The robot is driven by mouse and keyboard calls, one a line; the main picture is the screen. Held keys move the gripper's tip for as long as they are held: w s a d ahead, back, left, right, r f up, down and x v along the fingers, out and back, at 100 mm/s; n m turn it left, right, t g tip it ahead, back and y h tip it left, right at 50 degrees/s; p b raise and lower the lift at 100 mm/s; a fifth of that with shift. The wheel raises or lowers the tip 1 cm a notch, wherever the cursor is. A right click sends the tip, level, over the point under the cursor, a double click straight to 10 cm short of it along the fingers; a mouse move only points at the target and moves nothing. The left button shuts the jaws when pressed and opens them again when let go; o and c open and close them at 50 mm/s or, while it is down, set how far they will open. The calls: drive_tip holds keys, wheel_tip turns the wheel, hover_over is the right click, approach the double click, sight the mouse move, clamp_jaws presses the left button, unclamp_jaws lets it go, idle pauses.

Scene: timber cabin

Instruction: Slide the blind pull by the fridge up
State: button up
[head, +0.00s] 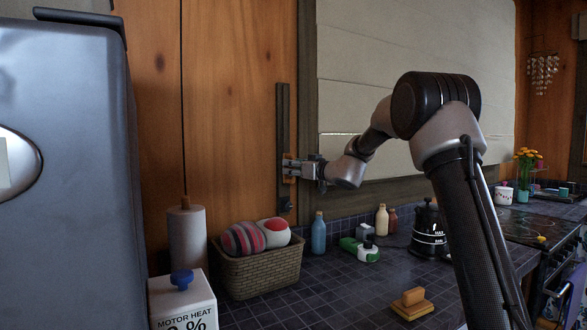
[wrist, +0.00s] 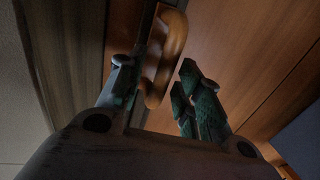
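The blind pull is an orange handle (head: 289,179) on a dark upright track (head: 283,115) on the timber wall, between the fridge and the window. It sits below the middle of the track and is partly hidden by my gripper (head: 293,168). In the wrist view the handle (wrist: 167,58) is a rounded orange bar reaching between the fingers of my gripper (wrist: 158,92). The left finger is close to the handle; a gap shows between it and the right finger. My gripper is open around the handle. The pale blind (head: 400,40) covers most of the window.
The fridge (head: 70,170) stands at the left. A blue bottle (head: 318,235) and other small items stand on the tiled counter (head: 350,285). The wall above the handle is clear.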

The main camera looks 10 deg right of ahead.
drive_tip(key=shift+w+a, duration=0.1)
clamp_jaws()
drive_tip(key=shift+r, duration=0.1)
wheel_tip(320, 180, up, 24)
drive_tip(key=shift+r, duration=0.25)
idle(0.3)
drive_tip(key=shift+r, duration=0.1)
unclamp_jaws()
